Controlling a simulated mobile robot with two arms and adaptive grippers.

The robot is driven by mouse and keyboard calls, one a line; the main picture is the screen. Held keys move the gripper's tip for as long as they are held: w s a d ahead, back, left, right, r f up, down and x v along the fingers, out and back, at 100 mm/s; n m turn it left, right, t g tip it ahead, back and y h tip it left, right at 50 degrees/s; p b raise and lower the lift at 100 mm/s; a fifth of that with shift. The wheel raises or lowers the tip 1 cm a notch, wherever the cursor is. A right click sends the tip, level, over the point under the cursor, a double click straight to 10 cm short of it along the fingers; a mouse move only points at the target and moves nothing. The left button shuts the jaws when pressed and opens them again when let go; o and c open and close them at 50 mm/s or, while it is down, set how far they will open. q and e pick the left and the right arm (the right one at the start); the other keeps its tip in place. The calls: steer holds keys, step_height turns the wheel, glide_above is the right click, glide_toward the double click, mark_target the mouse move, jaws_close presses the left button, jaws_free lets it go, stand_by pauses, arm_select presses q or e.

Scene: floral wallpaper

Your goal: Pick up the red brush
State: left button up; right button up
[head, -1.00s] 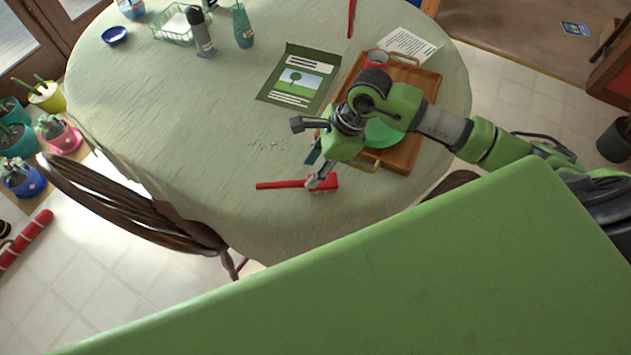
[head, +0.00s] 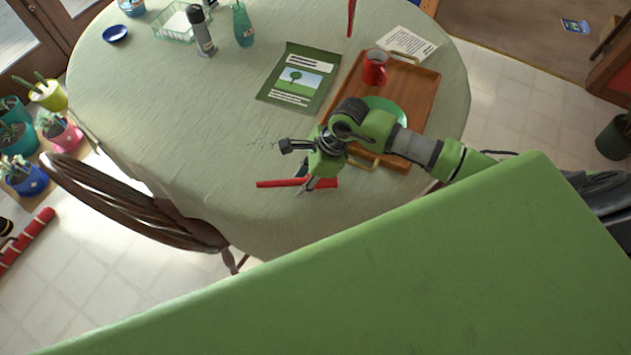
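The red brush (head: 272,184) lies flat on the table near its front edge, with its handle to the left and its head to the right. My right gripper (head: 305,187) is over the middle of the brush, fingers pointing down and covering part of it. The fingers are small and overlap the brush, so I cannot tell whether they are open or shut, or touch it. My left gripper is not in view.
A wooden tray (head: 421,88) with a red mug (head: 375,67) and a green plate (head: 388,106) lies under and behind my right arm. A green booklet (head: 299,77) lies behind. The table's left part is clear; a chair (head: 130,206) stands at the front left.

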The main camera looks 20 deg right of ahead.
steer(key=shift+r, duration=0.1)
steer(key=shift+w+r+b, duration=0.1)
steer(key=shift+r+b, duration=0.25)
steer(key=shift+r, duration=0.1)
steer(key=s+a+r+b, duration=0.4)
steer(key=s+a+r, duration=0.4)
steer(key=s+r, duration=0.3)
steer(key=shift+s+a+r, duration=0.2)
steer(key=shift+r, duration=0.3)
